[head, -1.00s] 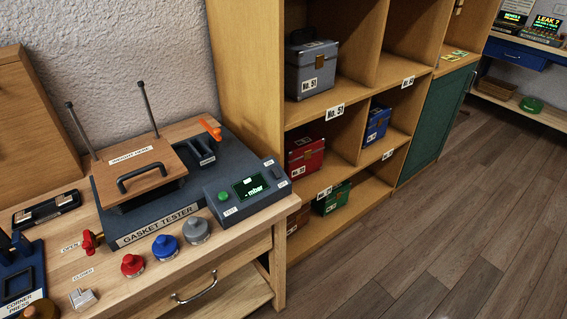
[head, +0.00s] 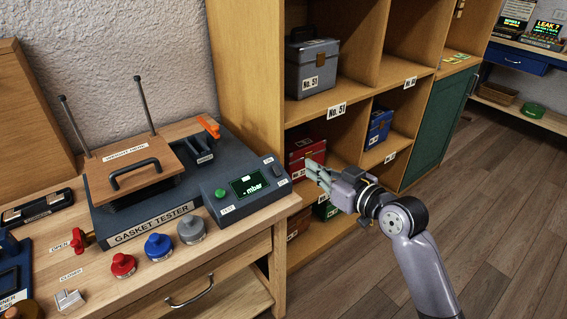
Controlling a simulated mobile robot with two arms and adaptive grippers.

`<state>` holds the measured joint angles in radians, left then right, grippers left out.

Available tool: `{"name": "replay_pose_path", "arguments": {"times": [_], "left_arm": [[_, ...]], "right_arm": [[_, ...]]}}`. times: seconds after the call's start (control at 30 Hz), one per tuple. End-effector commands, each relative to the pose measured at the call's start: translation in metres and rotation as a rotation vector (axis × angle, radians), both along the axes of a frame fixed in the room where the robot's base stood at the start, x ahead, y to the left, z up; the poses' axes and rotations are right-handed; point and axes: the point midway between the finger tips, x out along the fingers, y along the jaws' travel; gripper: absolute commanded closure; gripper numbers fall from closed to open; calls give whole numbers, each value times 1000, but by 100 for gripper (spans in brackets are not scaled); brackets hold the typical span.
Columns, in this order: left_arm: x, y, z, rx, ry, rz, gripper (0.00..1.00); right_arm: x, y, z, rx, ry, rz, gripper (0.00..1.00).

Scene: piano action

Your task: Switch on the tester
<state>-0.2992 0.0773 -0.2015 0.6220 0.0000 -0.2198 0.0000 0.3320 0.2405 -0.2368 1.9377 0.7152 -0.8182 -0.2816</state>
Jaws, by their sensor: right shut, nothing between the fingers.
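The gasket tester (head: 150,224) stands on the wooden bench at the left, dark blue-grey with a wooden weight plate (head: 140,168) and black handle on top. Its control box (head: 243,191) is at its right end, with a green button (head: 221,194), a lit display (head: 248,185) reading "- mbar", and a dark switch (head: 268,161) near the far right corner. My right gripper (head: 310,171) is shut and empty, to the right of the control box and apart from it, in front of the shelf. My left gripper is not in view.
Red, blue and grey weights (head: 158,247) stand along the bench front. A red valve handle (head: 82,239) is at the tester's left. An orange lever (head: 209,127) rises at the back. A shelf with cases, including a grey one (head: 312,70), stands behind my right gripper.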

Motion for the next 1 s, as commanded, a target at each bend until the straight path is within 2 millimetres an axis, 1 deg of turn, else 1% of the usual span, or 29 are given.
{"name": "replay_pose_path", "arguments": {"times": [0.07,0.33,0.47,0.57,0.8,0.97,1.0], "left_arm": [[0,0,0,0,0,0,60],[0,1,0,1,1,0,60],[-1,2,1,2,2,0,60],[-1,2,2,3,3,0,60],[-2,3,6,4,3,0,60],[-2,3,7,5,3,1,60],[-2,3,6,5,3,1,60]], "right_arm": [[-1,1,4,-1,-7,6,100],[0,1,3,0,-6,4,100],[6,5,3,2,-6,3,100],[17,14,1,5,-5,3,100],[58,44,-7,3,-4,3,100],[82,62,-13,2,-5,3,100],[85,63,-23,1,-1,3,100]]}}
